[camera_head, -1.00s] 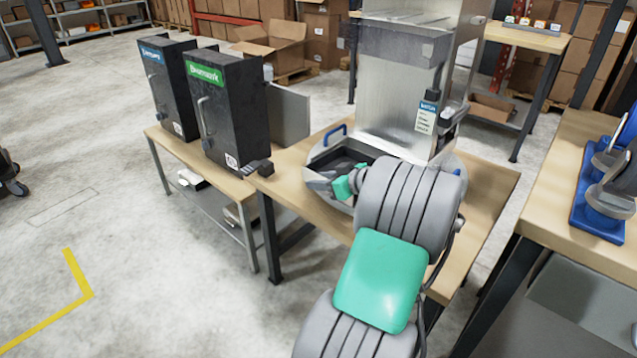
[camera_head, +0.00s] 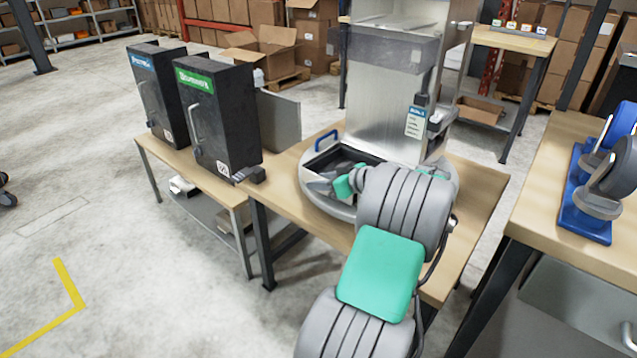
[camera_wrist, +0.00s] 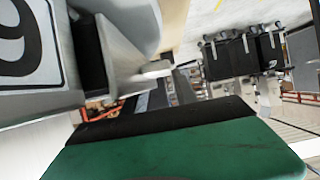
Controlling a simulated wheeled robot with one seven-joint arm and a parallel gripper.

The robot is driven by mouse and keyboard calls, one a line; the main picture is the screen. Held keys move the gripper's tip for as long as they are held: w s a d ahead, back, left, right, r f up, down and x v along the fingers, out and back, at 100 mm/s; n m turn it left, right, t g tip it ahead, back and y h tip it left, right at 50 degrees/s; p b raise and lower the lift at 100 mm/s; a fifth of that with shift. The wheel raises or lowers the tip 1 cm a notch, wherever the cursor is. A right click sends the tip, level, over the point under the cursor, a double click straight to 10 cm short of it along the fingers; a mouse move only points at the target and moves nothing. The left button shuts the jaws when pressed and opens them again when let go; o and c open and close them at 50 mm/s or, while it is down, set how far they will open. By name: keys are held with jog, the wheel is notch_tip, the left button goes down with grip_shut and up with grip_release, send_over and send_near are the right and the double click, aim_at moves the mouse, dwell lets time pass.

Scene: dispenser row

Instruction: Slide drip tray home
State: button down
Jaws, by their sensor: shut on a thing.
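A tall metal dispenser (camera_head: 385,105) stands on a wooden table, with a grey rounded base around its foot. A dark, shallow drip tray (camera_head: 338,158) lies in the front of that base. A blue handle (camera_head: 327,139) rises at the base's left rim. My gripper (camera_head: 335,186), with grey and green parts, is low at the near left edge of the base, shut on the drip tray. The contact itself is hidden. In the wrist view, a green finger with a dark pad (camera_wrist: 165,120) fills the bottom, close to grey metal.
Two black dispensers with blue and green labels (camera_head: 212,115) stand on a lower table at left. A small dark block (camera_head: 250,174) sits at the table edge between. Blue stands (camera_head: 590,200) are on the right table.

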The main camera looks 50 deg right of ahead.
jog(key=shift+d, duration=0.3)
jog(key=c, duration=0.9)
grip_release()
